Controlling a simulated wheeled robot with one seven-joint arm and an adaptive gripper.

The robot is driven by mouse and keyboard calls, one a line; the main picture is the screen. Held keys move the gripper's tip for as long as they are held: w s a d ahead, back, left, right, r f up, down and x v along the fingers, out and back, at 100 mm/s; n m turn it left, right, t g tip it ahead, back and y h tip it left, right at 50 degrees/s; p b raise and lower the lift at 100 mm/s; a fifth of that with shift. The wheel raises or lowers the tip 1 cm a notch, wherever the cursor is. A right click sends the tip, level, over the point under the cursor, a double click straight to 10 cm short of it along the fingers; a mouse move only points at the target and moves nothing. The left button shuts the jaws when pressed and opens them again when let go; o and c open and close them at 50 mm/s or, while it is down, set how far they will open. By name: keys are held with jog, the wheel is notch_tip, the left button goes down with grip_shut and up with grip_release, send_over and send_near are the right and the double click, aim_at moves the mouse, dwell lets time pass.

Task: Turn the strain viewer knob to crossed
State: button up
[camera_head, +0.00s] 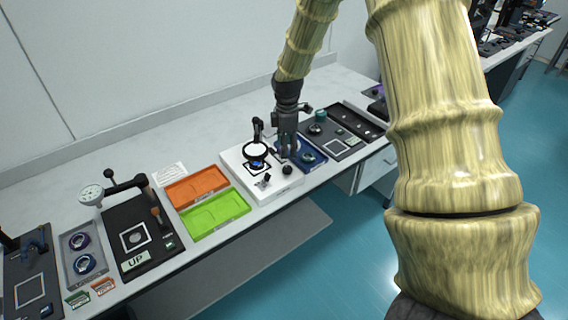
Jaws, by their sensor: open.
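A white-based device (236,165) stands mid-bench, with a round black-rimmed plate (255,152) on a black post. It looks like the strain viewer, but I cannot read a label. A small dark knob (287,170) sits at its right front, and a small dark fitting (263,181) is at its front. My gripper (287,155) points down over the device's right side, just behind the dark knob and beside a blue tray. It is open; the gap between its fingers is hard to see. I cannot tell whether it touches anything, nor read the knob's setting.
Orange (188,190) and green (207,219) trays lie left of the device. A blue tray (314,163) and a black board (353,144) lie to its right. A dial gauge (91,194) stands further left. The bench behind is clear.

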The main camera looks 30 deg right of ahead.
aim_at(287, 168)
jog(key=shift+s+f, duration=0.15)
jog(key=shift+f, duration=0.25)
jog(key=shift+f+p, duration=1.3)
jog(key=shift+f, duration=3.15)
jog(key=c, duration=1)
